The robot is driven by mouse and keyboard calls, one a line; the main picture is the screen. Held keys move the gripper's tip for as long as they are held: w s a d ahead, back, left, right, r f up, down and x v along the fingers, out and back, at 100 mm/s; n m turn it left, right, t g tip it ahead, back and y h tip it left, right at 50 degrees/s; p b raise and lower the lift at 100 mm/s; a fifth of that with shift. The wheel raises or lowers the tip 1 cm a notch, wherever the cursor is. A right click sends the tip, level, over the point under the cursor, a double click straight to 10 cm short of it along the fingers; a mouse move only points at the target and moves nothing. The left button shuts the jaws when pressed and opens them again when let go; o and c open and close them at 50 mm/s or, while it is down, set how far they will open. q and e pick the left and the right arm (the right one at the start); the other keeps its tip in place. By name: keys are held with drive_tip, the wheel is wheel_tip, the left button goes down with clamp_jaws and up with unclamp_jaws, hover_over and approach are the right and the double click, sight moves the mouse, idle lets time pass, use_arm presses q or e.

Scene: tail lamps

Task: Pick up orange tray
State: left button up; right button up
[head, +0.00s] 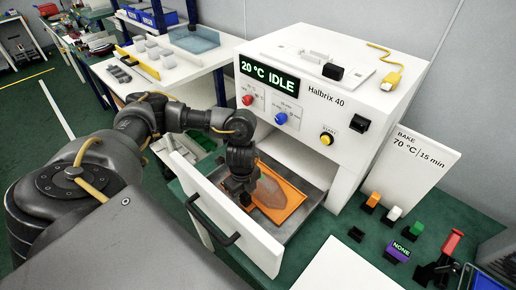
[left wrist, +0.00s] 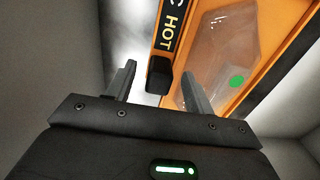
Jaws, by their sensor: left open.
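The orange tray (head: 293,207) lies in the pulled-out drawer of the white oven, carrying a clear, flat lens-like piece (head: 268,192). In the left wrist view the tray's orange edge (left wrist: 207,12) runs on the upper right, and the clear piece (left wrist: 222,50) bears a green dot. A dark label reading "HOT" (left wrist: 167,32) and a black block (left wrist: 158,76) are at the tray's near end. My left gripper (head: 241,198) points down inside the drawer at the tray's left end. In the wrist view its open fingers (left wrist: 157,77) stand either side of the black block. Contact cannot be told.
The drawer's white front (head: 225,215) with its black handle (head: 212,221) stands close to my gripper. The oven (head: 330,95) reads "20 °C IDLE". Several coloured blocks and a "BAKE 70 °C 15 min" sign (head: 420,160) stand right. A white surface (head: 345,268) is in front.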

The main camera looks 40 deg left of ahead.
use_arm(q)
wheel_tip(320, 180, down, 2)
drive_tip(key=shift+f, duration=0.1)
clamp_jaws()
idle(0.4)
wheel_tip(320, 180, up, 10)
drive_tip(key=shift+r+p, duration=0.1)
drive_tip(key=shift+p, duration=0.7)
